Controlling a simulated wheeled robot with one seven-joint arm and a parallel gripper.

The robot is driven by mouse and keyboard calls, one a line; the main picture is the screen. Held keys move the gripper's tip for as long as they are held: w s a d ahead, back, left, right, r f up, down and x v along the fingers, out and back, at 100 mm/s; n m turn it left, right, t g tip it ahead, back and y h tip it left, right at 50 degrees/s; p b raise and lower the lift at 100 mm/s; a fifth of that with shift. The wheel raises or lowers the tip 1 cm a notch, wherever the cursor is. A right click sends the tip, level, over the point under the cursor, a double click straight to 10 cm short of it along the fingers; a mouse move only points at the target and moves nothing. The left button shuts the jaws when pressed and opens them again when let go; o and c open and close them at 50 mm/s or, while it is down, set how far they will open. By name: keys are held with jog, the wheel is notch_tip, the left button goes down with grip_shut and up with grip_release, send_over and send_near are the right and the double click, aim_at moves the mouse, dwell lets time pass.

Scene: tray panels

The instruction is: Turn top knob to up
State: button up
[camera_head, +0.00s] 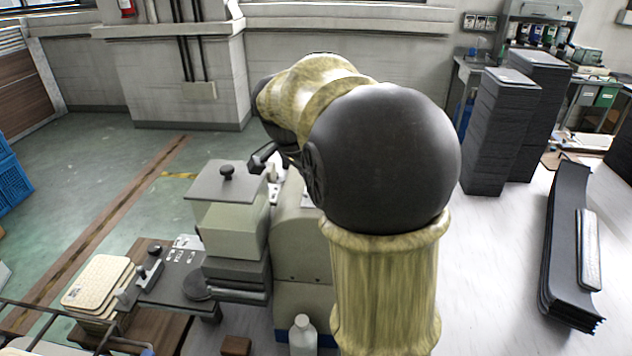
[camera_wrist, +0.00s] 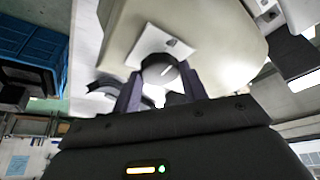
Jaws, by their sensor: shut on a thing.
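In the wrist view a round dark knob (camera_wrist: 161,68) with a pale line across its face sits between the two fingers of my gripper (camera_wrist: 160,84). The fingers are shut on its sides. A white square plate (camera_wrist: 150,43) with a small dark mark lies right beside the knob on a pale rounded housing (camera_wrist: 220,38). The pale line looks tilted; I cannot tell which way is up on the panel.
In the head view a pale green machine box (camera_head: 232,228) carries a grey plate with a black knob (camera_head: 227,172). A white bottle (camera_head: 302,335) stands in front. Black stacks (camera_head: 500,130) stand at the right. Green floor (camera_head: 105,150) is open at the left.

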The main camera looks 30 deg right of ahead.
jog(key=shift+f+m, duration=0.1)
jog(key=shift+m, duration=0.2)
jog(key=o, duration=1)
jog(key=shift+c, duration=0.2)
jog(key=v, duration=1.7)
jog(key=shift+w+a+r, duration=0.15)
jog(key=shift+r, duration=0.1)
